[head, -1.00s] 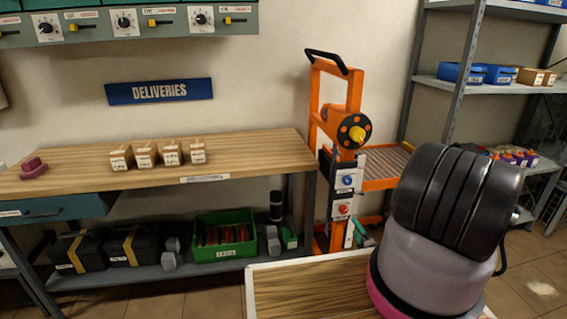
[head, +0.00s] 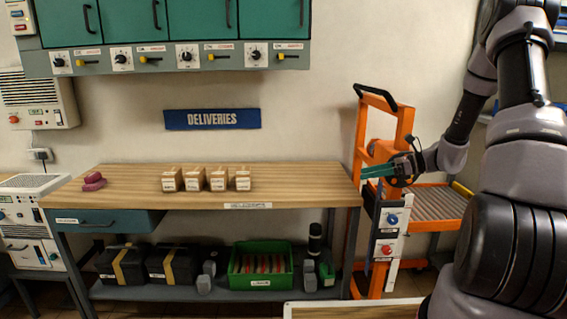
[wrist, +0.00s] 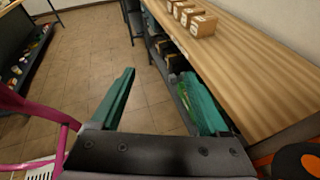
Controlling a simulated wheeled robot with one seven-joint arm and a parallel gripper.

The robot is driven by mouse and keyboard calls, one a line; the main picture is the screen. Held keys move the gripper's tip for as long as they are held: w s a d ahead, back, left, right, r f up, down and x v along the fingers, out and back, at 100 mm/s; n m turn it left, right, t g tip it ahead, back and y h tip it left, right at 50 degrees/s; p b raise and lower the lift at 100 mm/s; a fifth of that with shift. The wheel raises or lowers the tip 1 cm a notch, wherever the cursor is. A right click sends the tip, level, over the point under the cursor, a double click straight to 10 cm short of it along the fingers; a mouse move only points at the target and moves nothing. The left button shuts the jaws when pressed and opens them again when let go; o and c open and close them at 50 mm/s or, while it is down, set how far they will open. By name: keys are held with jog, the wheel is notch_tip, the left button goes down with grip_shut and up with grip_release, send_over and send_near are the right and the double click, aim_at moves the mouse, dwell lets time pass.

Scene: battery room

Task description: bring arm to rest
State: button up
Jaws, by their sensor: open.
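My arm is raised at the right of the head view, with its forearm bent down and to the left. My gripper (head: 378,171) is at the arm's end, in front of the orange lift trolley (head: 402,130) and just off the right end of the workbench (head: 300,188). Its two teal fingers point left. In the wrist view the fingers of my gripper (wrist: 160,105) stand wide apart with nothing between them. The floor (wrist: 150,75) shows through the gap.
Several small boxes (head: 217,180) and a maroon object (head: 93,181) stand on the bench. A green crate (head: 261,281) and black cases (head: 170,264) sit on its lower shelf. A roller platform (head: 430,205) is beside the trolley. Air above the bench is clear.

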jog(key=s+a+r+n+t+h, duration=0.2)
jog(key=s+r+n+h, duration=1)
jog(key=s+r+n, duration=0.6)
jog(key=s+r+t, duration=0.1)
jog(key=s+r, duration=0.5)
jog(key=s, duration=0.2)
jog(key=shift+s+r+n, duration=0.25)
jog(key=shift+r+n, duration=0.05)
jog(key=shift+r, duration=0.1)
